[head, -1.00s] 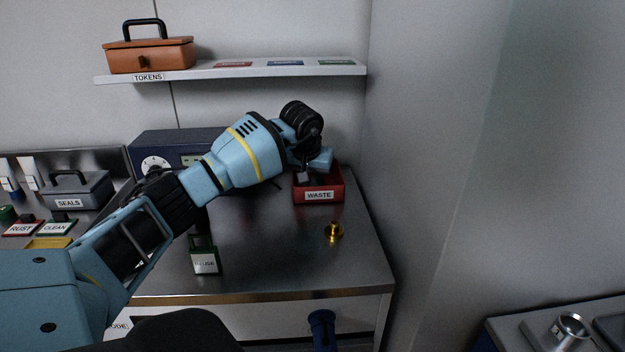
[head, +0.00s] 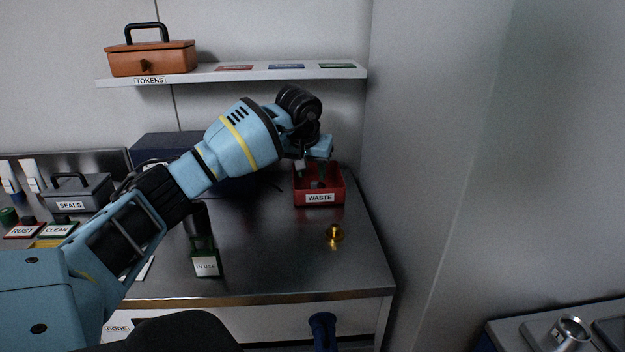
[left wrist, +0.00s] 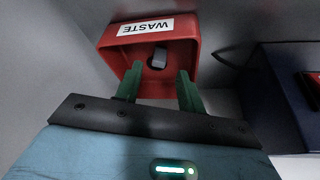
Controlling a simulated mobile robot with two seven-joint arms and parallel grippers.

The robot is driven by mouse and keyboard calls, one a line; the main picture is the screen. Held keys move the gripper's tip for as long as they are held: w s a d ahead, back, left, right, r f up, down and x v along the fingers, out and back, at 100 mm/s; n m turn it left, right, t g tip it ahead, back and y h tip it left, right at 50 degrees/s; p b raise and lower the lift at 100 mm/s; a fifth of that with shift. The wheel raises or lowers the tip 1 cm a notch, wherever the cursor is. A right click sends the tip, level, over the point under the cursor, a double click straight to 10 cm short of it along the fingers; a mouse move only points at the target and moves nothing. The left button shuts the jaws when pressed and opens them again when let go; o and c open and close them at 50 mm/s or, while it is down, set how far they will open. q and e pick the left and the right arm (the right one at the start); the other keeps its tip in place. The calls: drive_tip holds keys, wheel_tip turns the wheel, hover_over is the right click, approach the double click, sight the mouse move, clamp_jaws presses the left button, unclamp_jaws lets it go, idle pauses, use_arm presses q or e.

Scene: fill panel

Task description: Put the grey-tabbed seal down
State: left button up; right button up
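The red WASTE bin (head: 319,198) stands at the back right of the bench; it also shows in the left wrist view (left wrist: 190,50). A small grey piece, apparently the seal's grey tab (left wrist: 159,58), lies inside the bin. In the head view it is a small dark shape (head: 317,184). My left gripper (head: 311,166) is above the bin. In the left wrist view its two green fingers (left wrist: 158,86) are spread apart with nothing between them, clear of the grey piece. The rest of the seal cannot be made out.
A brass part (head: 334,236) stands in front of the bin. A dark blue box (head: 165,147) sits behind my arm, and a grey SEALS case (head: 83,190) is at left. A shelf (head: 230,73) runs above.

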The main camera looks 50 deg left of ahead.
use_arm(q)
drive_tip(key=v, duration=0.7)
idle(0.4)
